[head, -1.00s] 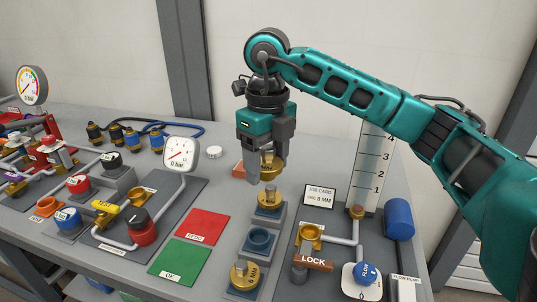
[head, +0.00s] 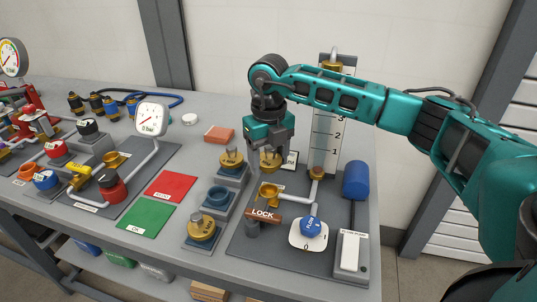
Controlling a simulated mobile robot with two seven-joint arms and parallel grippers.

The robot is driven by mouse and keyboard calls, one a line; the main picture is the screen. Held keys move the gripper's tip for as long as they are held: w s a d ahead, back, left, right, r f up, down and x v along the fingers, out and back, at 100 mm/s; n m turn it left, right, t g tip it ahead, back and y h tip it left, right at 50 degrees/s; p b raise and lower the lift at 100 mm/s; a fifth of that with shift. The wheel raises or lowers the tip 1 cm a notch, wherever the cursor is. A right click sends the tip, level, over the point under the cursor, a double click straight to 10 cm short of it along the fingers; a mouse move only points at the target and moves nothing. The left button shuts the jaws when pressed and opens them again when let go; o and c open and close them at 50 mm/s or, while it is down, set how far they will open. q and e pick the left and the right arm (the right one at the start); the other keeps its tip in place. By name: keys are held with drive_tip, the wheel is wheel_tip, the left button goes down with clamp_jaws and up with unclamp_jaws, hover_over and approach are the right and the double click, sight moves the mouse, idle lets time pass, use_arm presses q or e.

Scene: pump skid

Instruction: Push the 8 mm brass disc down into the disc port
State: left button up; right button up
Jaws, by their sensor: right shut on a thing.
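My right gripper (head: 269,163) is shut on a brass disc (head: 269,162); its size marking cannot be read. It holds the disc in the air just above and behind the open brass disc port (head: 269,191), and apart from it. The port sits on a pale pipe, behind the brown LOCK lever (head: 263,215). My left gripper is not in view.
Two other brass discs sit on the disc rack at the back (head: 231,157) and front (head: 202,228), with an empty blue seat (head: 217,198) between them. A blue FLOW knob (head: 311,227), blue cylinder (head: 356,179) and upright scale (head: 325,140) stand at right.

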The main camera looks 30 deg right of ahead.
sight(269, 185)
drive_tip(key=shift+f+b, duration=0.5)
drive_tip(key=shift+f, duration=0.3)
wheel_tip(269, 185, down, 2)
drive_tip(key=shift+f+b, duration=0.25)
drive_tip(key=shift+b, duration=0.7)
drive_tip(key=shift+f+b, duration=0.35)
drive_tip(key=shift+f, duration=0.15)
drive_tip(key=shift+r, duration=0.1)
drive_tip(key=shift+f, duration=0.35)
drive_tip(key=shift+f+b, duration=0.9)
drive_tip(key=shift+f, duration=0.55)
